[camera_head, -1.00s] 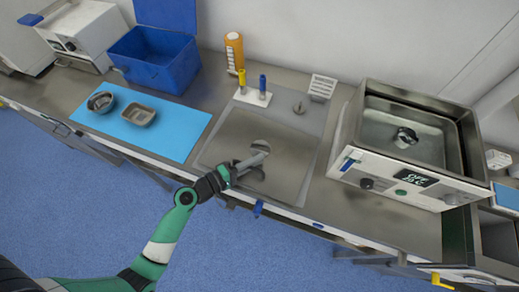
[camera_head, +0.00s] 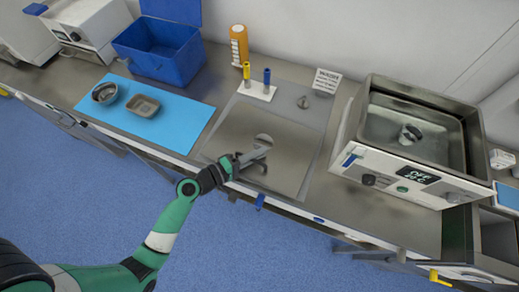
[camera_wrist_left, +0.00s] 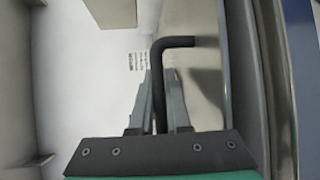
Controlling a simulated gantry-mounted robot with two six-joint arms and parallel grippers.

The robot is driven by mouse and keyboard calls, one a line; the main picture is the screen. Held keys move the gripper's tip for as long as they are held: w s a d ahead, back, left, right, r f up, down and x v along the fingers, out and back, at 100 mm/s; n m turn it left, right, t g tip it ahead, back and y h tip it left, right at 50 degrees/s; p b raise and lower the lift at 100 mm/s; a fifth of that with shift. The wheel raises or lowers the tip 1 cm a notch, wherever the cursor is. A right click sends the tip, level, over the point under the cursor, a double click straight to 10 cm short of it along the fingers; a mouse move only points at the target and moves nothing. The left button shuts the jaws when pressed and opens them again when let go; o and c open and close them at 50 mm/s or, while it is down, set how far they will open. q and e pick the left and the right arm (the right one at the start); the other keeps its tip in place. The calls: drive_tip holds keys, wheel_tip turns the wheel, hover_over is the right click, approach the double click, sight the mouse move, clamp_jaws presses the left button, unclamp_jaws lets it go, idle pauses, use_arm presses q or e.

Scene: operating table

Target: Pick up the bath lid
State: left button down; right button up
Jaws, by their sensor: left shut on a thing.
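In the left wrist view, the gripper (camera_wrist_left: 160,85) is shut on a dark bent bar, the lid handle (camera_wrist_left: 178,42), which passes between the fingers and bends right. I cannot tell whether the lid touches the counter. The water bath (camera_head: 368,155) stands open to the right, with a metal object (camera_head: 410,134) inside. My right gripper is not in view.
A small white sign (camera_head: 326,80) stands behind the lid.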

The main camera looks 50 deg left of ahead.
use_arm(q)
wheel_tip(320, 180, up, 10)
drive_tip(key=p, duration=0.4)
drive_tip(key=shift+f, duration=0.25)
